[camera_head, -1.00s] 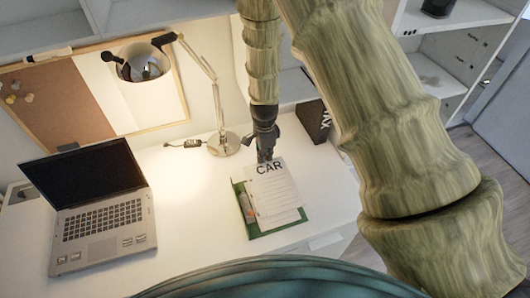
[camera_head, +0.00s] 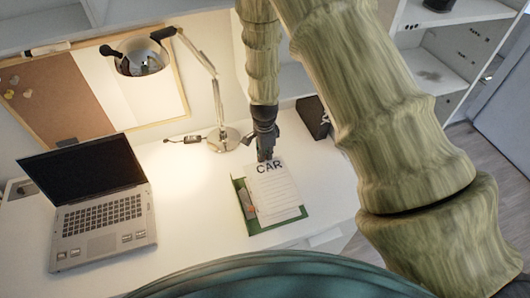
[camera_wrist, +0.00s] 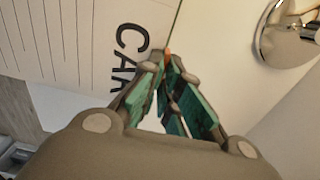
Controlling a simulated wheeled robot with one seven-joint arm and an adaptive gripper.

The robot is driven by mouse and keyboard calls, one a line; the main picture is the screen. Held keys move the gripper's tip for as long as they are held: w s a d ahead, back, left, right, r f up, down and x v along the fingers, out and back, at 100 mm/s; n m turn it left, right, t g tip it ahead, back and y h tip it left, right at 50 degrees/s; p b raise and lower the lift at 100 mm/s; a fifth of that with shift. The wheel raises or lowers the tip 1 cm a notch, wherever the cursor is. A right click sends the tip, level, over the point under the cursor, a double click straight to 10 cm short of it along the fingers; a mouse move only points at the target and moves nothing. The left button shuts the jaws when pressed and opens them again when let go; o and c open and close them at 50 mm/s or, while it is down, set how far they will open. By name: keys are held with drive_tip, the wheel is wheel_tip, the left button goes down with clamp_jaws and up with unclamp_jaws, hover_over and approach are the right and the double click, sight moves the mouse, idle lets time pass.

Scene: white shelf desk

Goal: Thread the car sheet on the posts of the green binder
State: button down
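The car sheet (camera_head: 275,192) is white with ruled lines and "CAR" printed at its top. It lies over the green binder (camera_head: 280,224), whose green shows at the left and bottom edges. A small grey and orange patch shows at the binder's left side; I cannot make out the posts. My gripper (camera_head: 266,158) is at the sheet's top edge, beside the lettering. In the wrist view my gripper (camera_wrist: 166,58) has its fingertips together at the edge of the car sheet (camera_wrist: 75,35), apparently pinching it; the contact is partly hidden. A small orange spot shows at the fingertips.
An open laptop (camera_head: 100,215) stands on the white desk (camera_head: 190,225) at the left. A lamp base (camera_head: 223,139) is behind and left of my gripper, and also shows in the wrist view (camera_wrist: 285,35). A black box (camera_head: 313,118) stands at the back right. Desk between laptop and binder is clear.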

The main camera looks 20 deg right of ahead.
drive_tip(key=shift+f+b, duration=0.9)
drive_tip(key=shift+f, duration=1.2)
drive_tip(key=shift+f+b, duration=0.65)
drive_tip(key=shift+f, duration=1.05)
idle(3.0)
drive_tip(key=c, duration=1.6)
unclamp_jaws()
drive_tip(key=shift+o, duration=0.2)
drive_tip(key=shift+r, duration=0.15)
